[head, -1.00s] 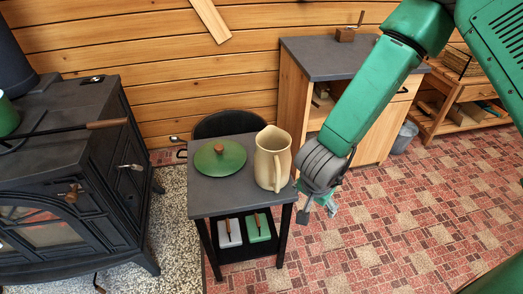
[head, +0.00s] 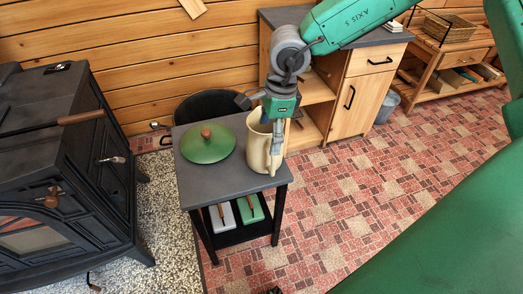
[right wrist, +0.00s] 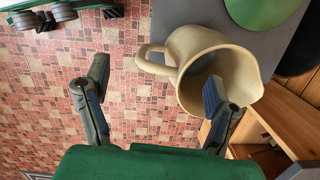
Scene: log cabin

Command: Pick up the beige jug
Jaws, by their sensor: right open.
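The beige jug (head: 258,150) stands upright on the right part of a small dark side table (head: 190,183). My right gripper (head: 261,126) is open above the jug and covers part of its rim in the head view. My left gripper is not in view.
A green lid (head: 208,146) with a wooden knob lies left of the jug. A black stove (head: 75,160) stands at the left. A wooden cabinet (head: 365,95) stands behind the table at the right. The tiled floor (head: 340,200) right of the table is clear.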

